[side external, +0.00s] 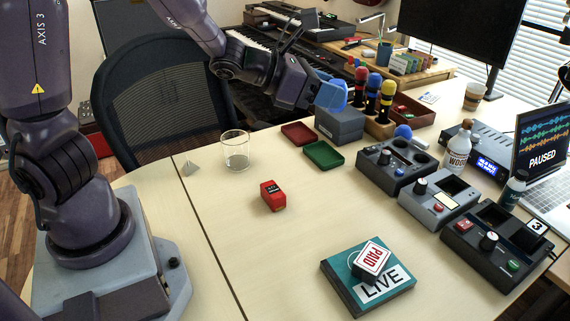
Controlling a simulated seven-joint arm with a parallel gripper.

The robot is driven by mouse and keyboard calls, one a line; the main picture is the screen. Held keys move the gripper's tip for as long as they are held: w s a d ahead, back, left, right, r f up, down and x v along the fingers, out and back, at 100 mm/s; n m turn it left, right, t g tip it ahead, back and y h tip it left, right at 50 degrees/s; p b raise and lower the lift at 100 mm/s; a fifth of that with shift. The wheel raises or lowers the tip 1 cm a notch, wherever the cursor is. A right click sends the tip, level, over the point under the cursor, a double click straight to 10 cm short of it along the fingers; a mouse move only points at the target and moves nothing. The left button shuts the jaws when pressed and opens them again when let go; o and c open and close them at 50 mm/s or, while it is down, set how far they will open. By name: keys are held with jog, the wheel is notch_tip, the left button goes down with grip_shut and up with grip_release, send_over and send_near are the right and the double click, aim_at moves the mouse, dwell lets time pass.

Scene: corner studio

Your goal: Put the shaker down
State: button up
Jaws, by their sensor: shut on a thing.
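My gripper (332,95), with blue fingers, is raised above the back of the table, over the grey box and left of the colored microphones. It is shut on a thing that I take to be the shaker. The fingers and their angle hide it, so its shape and color cannot be made out. No shaker can be clearly picked out standing on the table.
A grey box (340,125), green tray (323,155), red tray (298,134) and microphone stand (379,128) lie near my gripper. A glass (235,150), red box (272,196) and teal book (345,289) are nearer. Consoles (395,165) line the right.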

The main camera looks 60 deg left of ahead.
jog(key=shift+d+f, duration=0.2)
jog(key=shift+f, duration=0.7)
jog(key=s+a+f+n+y, duration=0.1)
jog(key=a+f+n+y, duration=0.15)
jog(key=f, duration=0.45)
jog(key=s+a+f+n+y, duration=0.1)
jog(key=a+f+n+y, duration=0.15)
jog(key=f, duration=0.35)
jog(key=s+a+n+g+y, duration=0.6)
jog(key=a+n+g+y, duration=0.5)
jog(key=n, duration=0.3)
jog(key=shift+t+y, duration=0.5)
jog(key=shift+y, duration=0.2)
jog(key=w+a+f, duration=0.1)
jog(key=w+f, duration=0.2)
jog(key=w, duration=0.1)
jog(key=w+a+f, duration=0.2)
jog(key=w+f, duration=0.1)
jog(key=w+a+f, duration=0.2)
jog(key=w+f, duration=0.1)
jog(key=w, duration=0.1)
jog(key=shift+w+a+f, duration=0.15)
jog(key=shift+w+f, duration=0.1)
jog(key=shift+w, duration=0.05)
jog(key=shift+w+f, duration=0.15)
jog(key=shift+w+a+f, duration=0.1)
jog(key=shift+f, duration=0.8)
jog(key=shift+w+a+f, duration=0.1)
jog(key=shift+f, duration=0.8)
